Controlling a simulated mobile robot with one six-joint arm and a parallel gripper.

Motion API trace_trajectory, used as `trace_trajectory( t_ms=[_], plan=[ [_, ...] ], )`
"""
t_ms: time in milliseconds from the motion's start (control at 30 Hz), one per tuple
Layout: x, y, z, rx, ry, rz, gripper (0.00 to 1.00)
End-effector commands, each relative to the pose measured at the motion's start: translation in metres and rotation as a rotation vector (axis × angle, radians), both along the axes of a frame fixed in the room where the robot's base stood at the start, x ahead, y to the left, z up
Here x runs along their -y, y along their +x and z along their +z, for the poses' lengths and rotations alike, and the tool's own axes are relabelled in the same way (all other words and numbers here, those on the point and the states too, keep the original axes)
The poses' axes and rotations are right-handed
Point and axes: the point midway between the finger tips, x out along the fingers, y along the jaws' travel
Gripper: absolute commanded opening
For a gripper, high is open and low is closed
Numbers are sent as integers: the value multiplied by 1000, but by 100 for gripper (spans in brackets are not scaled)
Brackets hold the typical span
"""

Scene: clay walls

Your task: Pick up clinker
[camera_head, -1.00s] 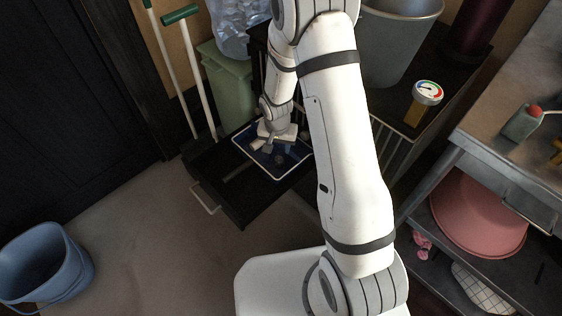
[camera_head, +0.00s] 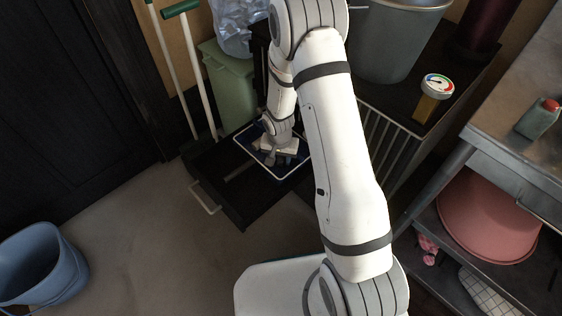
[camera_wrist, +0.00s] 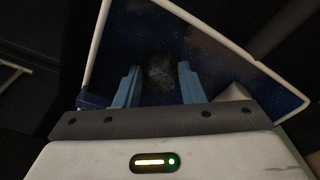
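The clinker looks to be the dark, rough lump (camera_wrist: 160,74) in the wrist view, lying on a dark blue tray with a white rim (camera_wrist: 95,45). My gripper (camera_wrist: 157,80) is open, its two blue-grey fingers on either side of the lump with gaps showing. I cannot tell how far above the tray the fingertips are. In the head view my gripper (camera_head: 285,158) is low over the tray (camera_head: 248,154), and the lump is not clearly visible there.
The tray lies in a dark pulled-out drawer (camera_head: 215,180) with a light handle. A pale block (camera_wrist: 232,94) is right of the fingers. A green bin (camera_head: 230,90) and green-handled tools (camera_head: 182,10) stand behind. A blue bucket (camera_head: 40,265) is on the floor; floor between is clear.

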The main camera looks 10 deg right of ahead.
Motion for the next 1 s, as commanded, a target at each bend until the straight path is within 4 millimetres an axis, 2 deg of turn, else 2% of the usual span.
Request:
trace_trajectory(
  t_ms=[33, 233, 633, 767, 1000],
  plan=[
    [0, -1, -1, 0, 1, 0, 25],
    [1, -1, 1, 2, 2, -1, 10],
    [-2, 0, 9, 3, 1, -1, 10],
    [-3, 1, 25, 5, 1, -2, 10],
    [-3, 1, 67, 4, 2, -3, 10]
  ],
)
